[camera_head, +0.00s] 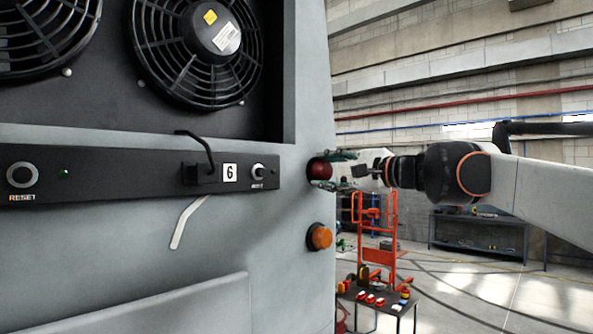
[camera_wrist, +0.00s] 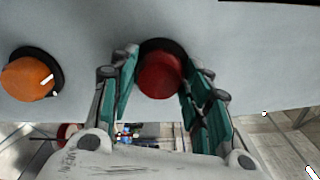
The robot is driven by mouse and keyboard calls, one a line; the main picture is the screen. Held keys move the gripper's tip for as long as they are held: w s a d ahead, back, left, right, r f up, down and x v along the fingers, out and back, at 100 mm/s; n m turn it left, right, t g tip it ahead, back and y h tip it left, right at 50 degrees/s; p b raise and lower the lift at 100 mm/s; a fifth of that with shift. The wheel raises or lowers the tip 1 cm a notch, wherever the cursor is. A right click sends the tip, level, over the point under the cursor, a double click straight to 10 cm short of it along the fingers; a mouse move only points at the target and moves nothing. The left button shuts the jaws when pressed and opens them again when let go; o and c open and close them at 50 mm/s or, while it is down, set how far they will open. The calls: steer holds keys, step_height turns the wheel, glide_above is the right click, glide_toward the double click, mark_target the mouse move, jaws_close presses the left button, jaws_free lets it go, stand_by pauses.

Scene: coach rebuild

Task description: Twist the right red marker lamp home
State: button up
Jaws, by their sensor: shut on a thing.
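The red marker lamp (camera_head: 319,169) sits in a dark round mount on the grey coach panel, near its right edge. In the wrist view the red lamp (camera_wrist: 161,75) lies between the teal fingers of my gripper (camera_wrist: 157,90). My gripper (camera_head: 325,170) reaches in from the right in the head view and is shut on the lamp, one finger above and one below. The fingers hide the lamp's sides in part. I cannot tell whether the lamp is fully seated.
An orange lamp (camera_head: 319,237) sits below the red one; it also shows in the wrist view (camera_wrist: 28,78). Fans (camera_head: 200,45) and a black control strip (camera_head: 120,178) lie left. An orange trolley (camera_head: 376,235) and a small table with several lamps (camera_head: 385,306) stand behind.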

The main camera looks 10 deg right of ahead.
stand_by(0.4)
steer(key=o, duration=1.1)
